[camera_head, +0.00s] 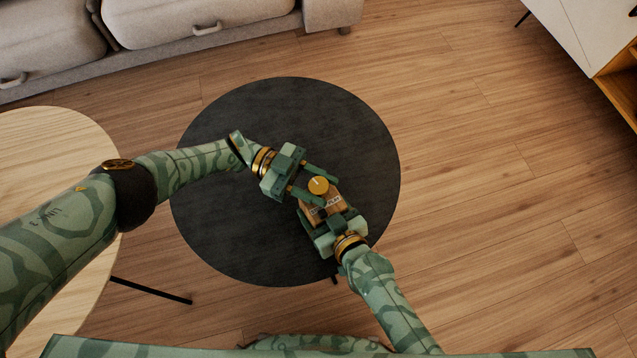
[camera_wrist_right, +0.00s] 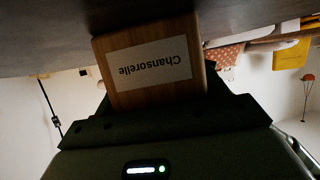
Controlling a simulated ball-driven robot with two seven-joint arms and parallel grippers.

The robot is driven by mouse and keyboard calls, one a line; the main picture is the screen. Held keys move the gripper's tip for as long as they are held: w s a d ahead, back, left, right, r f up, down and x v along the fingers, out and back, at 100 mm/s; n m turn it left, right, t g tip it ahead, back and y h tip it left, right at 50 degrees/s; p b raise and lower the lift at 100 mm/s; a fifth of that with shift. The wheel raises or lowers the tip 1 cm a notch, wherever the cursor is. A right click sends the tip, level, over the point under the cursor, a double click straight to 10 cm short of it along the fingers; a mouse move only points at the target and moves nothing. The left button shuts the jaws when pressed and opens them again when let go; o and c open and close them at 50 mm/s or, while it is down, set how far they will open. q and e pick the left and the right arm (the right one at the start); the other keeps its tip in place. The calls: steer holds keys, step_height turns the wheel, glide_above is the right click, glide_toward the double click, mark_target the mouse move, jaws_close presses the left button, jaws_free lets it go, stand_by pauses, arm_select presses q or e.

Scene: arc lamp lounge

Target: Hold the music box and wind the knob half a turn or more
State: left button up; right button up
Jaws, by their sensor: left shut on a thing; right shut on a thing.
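The music box (camera_head: 327,207) is a small wooden block with a pale label and a round yellow knob (camera_head: 318,185) on top. It is over the round dark table. In the right wrist view the box (camera_wrist_right: 107,62) fills the upper middle, its label "Chansorelle" upside down. My right gripper (camera_head: 328,214) is shut on the body of the box from the near side. My left gripper (camera_head: 317,188) comes from the upper left and is shut on the knob, a finger on either side. A white mark shows on the knob. The fingers partly hide the box.
The dark round table (camera_head: 240,240) is otherwise bare. A light wooden round table (camera_head: 50,130) stands at left, under my left arm. A grey sofa (camera_head: 160,50) is at the back left and a white cabinet (camera_head: 585,30) at the upper right. Wooden floor at right is clear.

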mark_target(318, 185)
arm_select(q)
steer(key=shift+g+y, duration=0.3)
steer(key=shift+g, duration=0.1)
steer(key=o, duration=1)
steer(key=shift+r, duration=0.1)
step_height(318, 185, up, 10)
steer(key=shift+f, duration=0.1)
